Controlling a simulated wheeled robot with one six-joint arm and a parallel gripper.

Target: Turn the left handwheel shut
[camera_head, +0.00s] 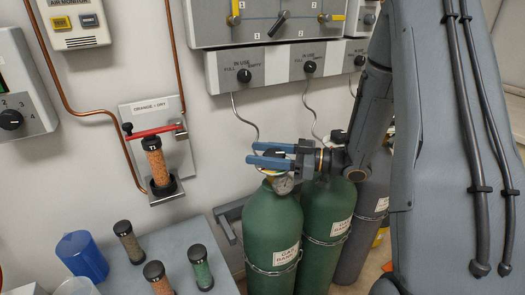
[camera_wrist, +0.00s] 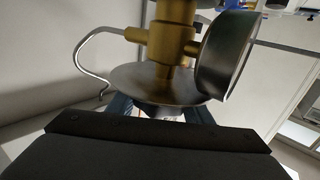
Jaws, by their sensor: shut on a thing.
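The left green gas cylinder (camera_head: 270,235) stands upright with a brass valve and a round gauge (camera_head: 284,185) at its top. My gripper (camera_head: 270,155) reaches in level from the right, its two blue fingers on either side of the left handwheel (camera_head: 275,153). The handwheel shows only as a dark piece between them. In the wrist view the brass valve body (camera_wrist: 165,42), the gauge (camera_wrist: 228,58) and a silver disc (camera_wrist: 150,83) fill the middle. The blue fingers show partly behind the disc, which hides the grip itself.
A second green cylinder (camera_head: 328,225) stands close on the right, under my wrist, with a grey cylinder (camera_head: 368,215) beyond it. Thin metal hoses rise to the wall panel (camera_head: 270,68). A grey table (camera_head: 220,262) with small filter tubes and a blue cup (camera_head: 82,257) is at lower left.

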